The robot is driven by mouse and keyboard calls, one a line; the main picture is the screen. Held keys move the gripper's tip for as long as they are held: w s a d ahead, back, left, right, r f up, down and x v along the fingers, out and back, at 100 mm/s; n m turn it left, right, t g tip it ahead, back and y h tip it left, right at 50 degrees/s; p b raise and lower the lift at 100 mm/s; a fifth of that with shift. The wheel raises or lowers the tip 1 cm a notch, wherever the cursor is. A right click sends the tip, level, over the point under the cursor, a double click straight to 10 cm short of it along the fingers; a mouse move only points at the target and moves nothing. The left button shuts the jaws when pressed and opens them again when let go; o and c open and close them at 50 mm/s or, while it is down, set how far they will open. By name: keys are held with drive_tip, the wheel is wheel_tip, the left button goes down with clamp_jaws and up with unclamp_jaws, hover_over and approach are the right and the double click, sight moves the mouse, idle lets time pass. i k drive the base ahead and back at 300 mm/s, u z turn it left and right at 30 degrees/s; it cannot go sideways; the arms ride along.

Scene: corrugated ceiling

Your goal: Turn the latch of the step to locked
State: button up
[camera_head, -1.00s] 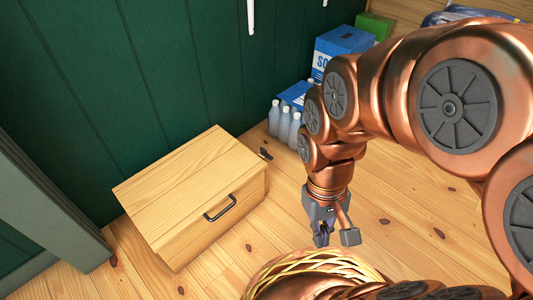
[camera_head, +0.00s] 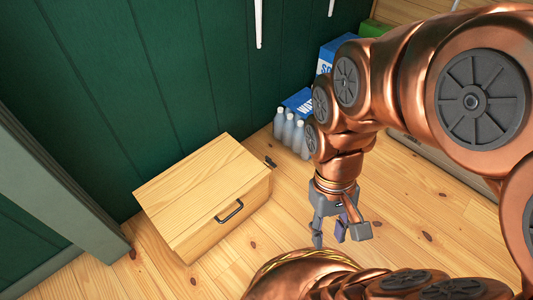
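The step is a pale wooden box (camera_head: 195,190) standing on the plank floor against the green wall. A dark bar handle (camera_head: 229,211) is on its front face. A small dark latch piece (camera_head: 270,162) sticks out at its right back end; I cannot tell how it is turned. My gripper (camera_head: 333,236) hangs to the right of the step, over the floor, pointing down. Its fingers look spread apart with nothing between them. It is apart from the step and the latch.
Several pale bottles (camera_head: 288,130) with a blue label stand behind and right of the step. A blue box (camera_head: 330,52) and a green box (camera_head: 374,28) stand farther back. Floor between step and gripper is clear.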

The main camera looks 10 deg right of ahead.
sight(268, 160)
drive_tip(key=u, duration=2.15)
drive_tip(key=k, duration=0.8)
drive_tip(key=z, duration=0.95)
drive_tip(key=i, duration=0.5)
drive_tip(key=z, duration=0.05)
